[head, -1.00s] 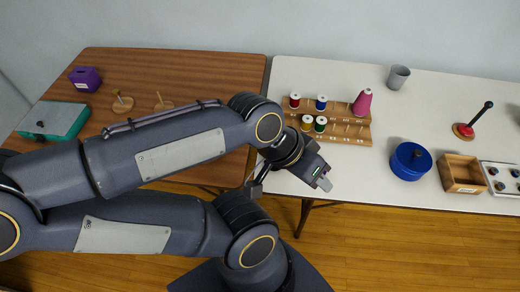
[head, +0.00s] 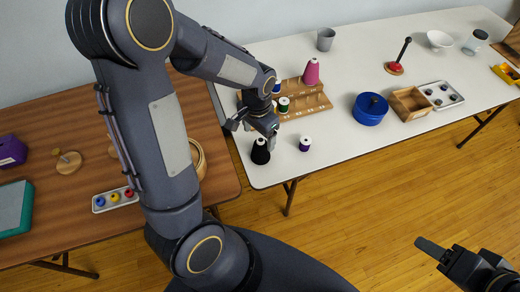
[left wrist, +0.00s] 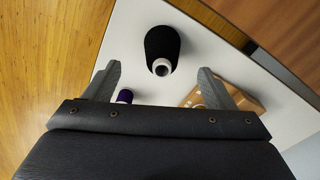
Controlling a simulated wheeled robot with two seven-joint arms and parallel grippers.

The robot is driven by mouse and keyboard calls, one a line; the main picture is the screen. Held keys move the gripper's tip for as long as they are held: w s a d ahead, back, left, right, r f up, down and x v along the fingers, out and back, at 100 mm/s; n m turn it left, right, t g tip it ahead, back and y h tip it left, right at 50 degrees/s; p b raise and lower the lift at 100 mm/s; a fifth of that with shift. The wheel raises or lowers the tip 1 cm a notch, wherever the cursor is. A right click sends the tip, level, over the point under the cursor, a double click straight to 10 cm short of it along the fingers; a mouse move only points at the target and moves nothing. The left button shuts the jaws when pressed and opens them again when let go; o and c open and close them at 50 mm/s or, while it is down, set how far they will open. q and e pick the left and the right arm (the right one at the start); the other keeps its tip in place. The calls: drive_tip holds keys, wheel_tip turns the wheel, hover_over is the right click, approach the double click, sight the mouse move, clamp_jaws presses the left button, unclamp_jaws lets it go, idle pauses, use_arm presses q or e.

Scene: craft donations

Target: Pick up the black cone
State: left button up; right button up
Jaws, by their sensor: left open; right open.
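The black cone (head: 260,152) stands upright on the white table near its front left corner, with a white tip on top. In the left wrist view the cone (left wrist: 162,46) lies ahead of the fingertips, roughly midway between them. My left gripper (head: 250,127) is open just above and beside the cone; its two fingers also show in the left wrist view (left wrist: 155,78), apart, with nothing between them. My right gripper (head: 438,252) is open and empty over the floor at the lower right, apart from the tables.
A purple spool (head: 305,144) stands close to the right of the cone. A wooden thread rack (head: 312,101) with a pink cone (head: 312,71) is behind. A blue round tin (head: 370,109) and a wooden box (head: 409,104) stand further right. The brown table (head: 85,135) is at left.

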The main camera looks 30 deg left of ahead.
sight(261, 148)
use_arm(q)
drive_tip(key=f, duration=0.6)
drive_tip(key=w+f, duration=0.1)
drive_tip(key=f, duration=0.1)
drive_tip(key=shift+f+p, duration=0.3)
drive_tip(key=shift+f, duration=0.1)
drive_tip(key=shift+c, duration=0.5)
drive_tip(key=c, duration=1)
drive_tip(key=shift+r, duration=0.15)
